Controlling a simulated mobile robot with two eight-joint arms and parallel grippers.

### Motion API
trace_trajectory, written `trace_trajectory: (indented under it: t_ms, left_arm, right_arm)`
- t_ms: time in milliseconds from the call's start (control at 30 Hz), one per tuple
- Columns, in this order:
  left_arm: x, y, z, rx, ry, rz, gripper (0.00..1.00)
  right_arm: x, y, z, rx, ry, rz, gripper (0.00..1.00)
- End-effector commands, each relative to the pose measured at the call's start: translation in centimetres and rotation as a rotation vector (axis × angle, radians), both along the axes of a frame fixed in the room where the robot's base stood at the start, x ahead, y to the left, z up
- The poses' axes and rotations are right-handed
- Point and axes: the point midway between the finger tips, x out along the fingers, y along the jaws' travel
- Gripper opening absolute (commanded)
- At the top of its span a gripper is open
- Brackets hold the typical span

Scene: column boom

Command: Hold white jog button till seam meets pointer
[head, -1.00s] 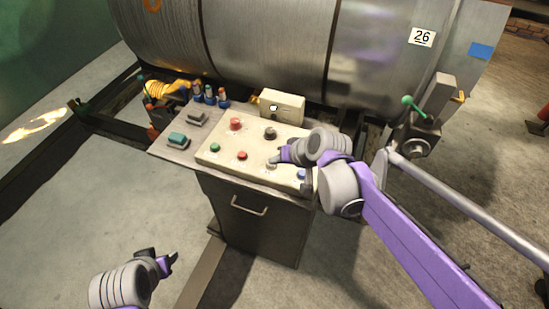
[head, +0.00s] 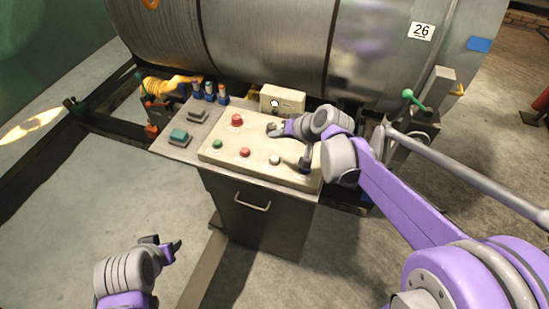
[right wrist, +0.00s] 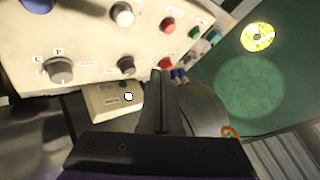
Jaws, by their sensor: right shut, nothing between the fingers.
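The white jog button (head: 275,160) is on the front row of the cream control panel (head: 215,140). It also shows at the top of the right wrist view (right wrist: 122,14). My right gripper (head: 272,129) is shut and empty, above the back part of the panel, behind the white button and apart from it. Its closed fingers (right wrist: 159,75) show in the right wrist view. My left gripper (head: 172,247) is open and empty over the floor, front left of the panel. The steel drum (head: 270,45) lies behind the panel. I cannot make out a certain seam or pointer.
Other controls sit close by: a red button (head: 237,120), a green button (head: 217,144) and another red button (head: 245,152). A cream box (head: 285,98) stands behind the panel. A lever with a green knob (head: 408,94) is at right. The floor at front left is clear.

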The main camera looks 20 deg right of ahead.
Motion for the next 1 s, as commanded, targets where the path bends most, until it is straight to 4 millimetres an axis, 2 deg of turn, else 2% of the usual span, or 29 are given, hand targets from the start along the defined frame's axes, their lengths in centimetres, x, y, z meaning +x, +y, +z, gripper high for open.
trace_trajectory:
  t_ms: [33, 500, 667, 1000]
  left_arm:
    - [-0.4, 0.0, -0.8, 0.0, 0.008, 0.0, 0.5]
    - [-2.7, 0.0, -5.9, 0.0, 0.05, 0.0, 0.5]
    - [-2.8, 0.0, -6.4, 0.0, 0.054, 0.0, 0.5]
    - [-2.8, 0.0, -6.3, 0.0, 0.053, 0.0, 0.5]
  right_arm:
    - [-0.2, 0.0, -1.0, 0.001, 0.005, 0.0, 0.0]
    - [-0.2, 0.0, -7.4, -0.001, 0.004, 0.0, 0.0]
    - [-0.1, 0.0, -8.0, -0.001, 0.001, 0.0, 0.0]
    - [0.0, 0.0, -7.9, 0.0, 0.0, 0.0, 0.0]
